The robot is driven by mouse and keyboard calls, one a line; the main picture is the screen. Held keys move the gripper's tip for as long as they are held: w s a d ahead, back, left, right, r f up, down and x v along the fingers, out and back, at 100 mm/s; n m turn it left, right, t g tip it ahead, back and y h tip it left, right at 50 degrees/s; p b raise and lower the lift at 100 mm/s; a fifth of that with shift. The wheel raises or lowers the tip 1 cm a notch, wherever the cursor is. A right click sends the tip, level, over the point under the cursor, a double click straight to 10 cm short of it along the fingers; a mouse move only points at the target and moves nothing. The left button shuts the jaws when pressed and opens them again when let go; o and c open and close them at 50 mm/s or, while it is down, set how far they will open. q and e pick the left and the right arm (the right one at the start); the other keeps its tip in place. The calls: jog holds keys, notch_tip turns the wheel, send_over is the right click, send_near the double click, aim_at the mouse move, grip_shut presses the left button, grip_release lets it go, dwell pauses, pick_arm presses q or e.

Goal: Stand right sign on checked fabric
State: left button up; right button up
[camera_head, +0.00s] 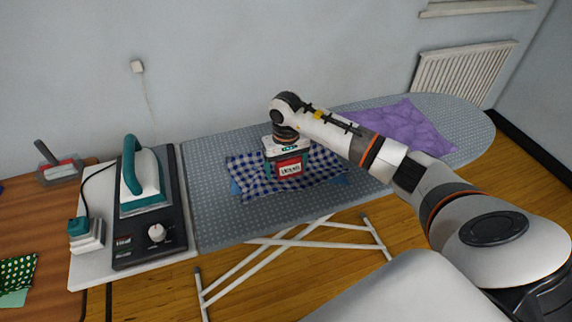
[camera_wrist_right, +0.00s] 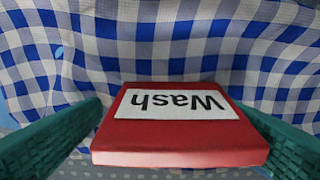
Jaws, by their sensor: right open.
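A red sign with a white label (camera_head: 289,168) stands on the blue-and-white checked fabric (camera_head: 242,168) on the ironing board. In the right wrist view the sign (camera_wrist_right: 190,142) reads "Wash", upside down, with the checked fabric (camera_wrist_right: 150,45) behind and beneath it. My right gripper (camera_head: 286,170) is down over the sign. Its teal fingers (camera_wrist_right: 170,140) are open, one on each side of the sign, with gaps visible at the sign's upper part. The sign's base is hidden. My left gripper is not in view.
A purple cloth (camera_head: 410,130) lies on the right of the ironing board (camera_head: 215,213). An iron (camera_head: 143,180) stands on a black station at the left.

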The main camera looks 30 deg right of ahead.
jog(key=shift+s+d+f, duration=0.1)
jog(key=shift+s+f, duration=0.05)
jog(key=shift+p, duration=0.3)
jog(key=shift+d+r+p, duration=0.1)
jog(key=shift+r+p, duration=0.35)
jog(key=shift+r, duration=0.1)
notch_tip(320, 180, up, 11)
jog(key=b, duration=0.3)
jog(key=shift+b, duration=0.3)
jog(key=shift+r, duration=0.45)
